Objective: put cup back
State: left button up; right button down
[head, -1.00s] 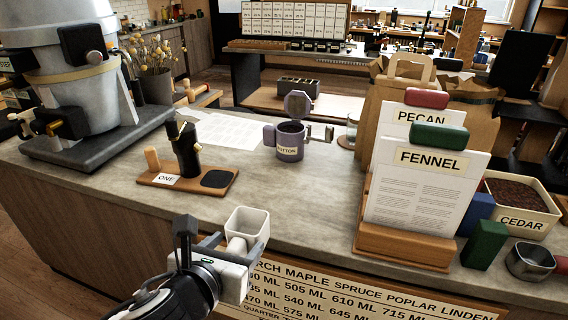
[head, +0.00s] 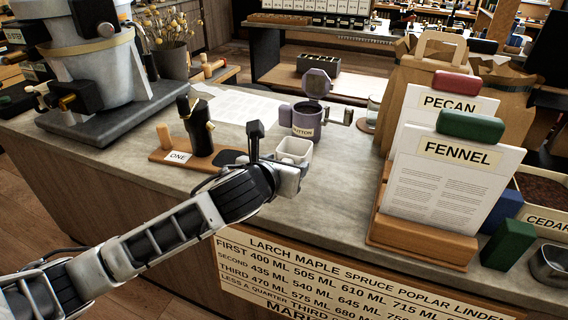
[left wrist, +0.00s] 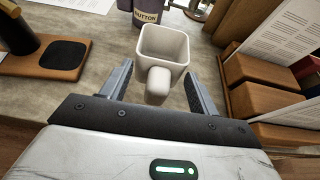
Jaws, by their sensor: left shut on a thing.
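A white square cup (head: 294,150) is at my left gripper (head: 283,171), above the counter beside the wooden board. In the left wrist view the cup (left wrist: 164,45) is upright and empty, with its handle toward me. The left gripper's fingers (left wrist: 156,88) are on either side of that handle, and the gripper is shut on the cup. Whether the cup touches the counter cannot be told. My right gripper is not in view.
A purple lidded pot labelled BUTTON (head: 303,122) stands just behind the cup. A wooden board labelled ONE (head: 165,148) with a black pad and a dark upright tool is to the left. A wooden card holder (head: 420,238) stands to the right. Counter between cup and holder is clear.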

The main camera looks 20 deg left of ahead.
pick_arm(q)
notch_tip(320, 180, down, 3)
jog(key=shift+f+b, duration=0.15)
jog(key=shift+b, duration=0.55)
jog(key=shift+f+b, duration=0.35)
jog(key=shift+f, duration=0.9)
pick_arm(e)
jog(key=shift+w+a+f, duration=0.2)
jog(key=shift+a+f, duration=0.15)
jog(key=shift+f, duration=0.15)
pick_arm(q)
jog(key=shift+f+b, duration=0.4)
jog(key=shift+f, duration=0.15)
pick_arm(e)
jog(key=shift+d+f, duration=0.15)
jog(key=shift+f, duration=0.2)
pick_arm(q)
jog(key=o, duration=1.5)
jog(key=shift+c, duration=0.2)
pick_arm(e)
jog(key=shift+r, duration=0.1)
